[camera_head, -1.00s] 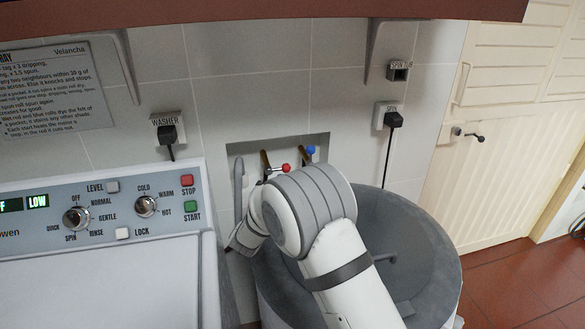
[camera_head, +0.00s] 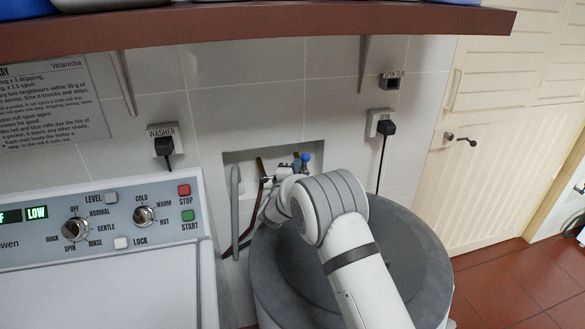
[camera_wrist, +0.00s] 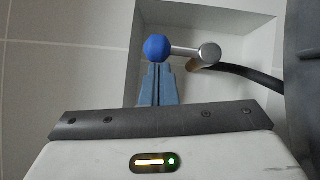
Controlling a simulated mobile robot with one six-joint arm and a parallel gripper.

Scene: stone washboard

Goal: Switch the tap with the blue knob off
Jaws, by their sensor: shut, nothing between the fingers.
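The blue knob (camera_head: 305,157) is the ball end of a tap lever in the wall recess. In the wrist view the blue knob (camera_wrist: 157,48) sits at the left end of a short metal lever (camera_wrist: 188,51), which runs right to the silver tap body (camera_wrist: 210,53). My gripper (camera_wrist: 157,70) is shut and empty, its fingertips just below the blue knob in the picture. I cannot tell whether they touch it. In the head view my wrist hides most of the gripper and the lower tap; the red knob is not clearly visible.
The recess (camera_head: 240,158) closely surrounds the taps. A grey hose (camera_head: 235,210) hangs at its left, and a dark hose (camera_wrist: 250,75) leaves the tap. The grey spin tub (camera_head: 420,255) stands below my arm. The washer (camera_head: 100,270) is at left; a shelf (camera_head: 250,33) overhangs above.

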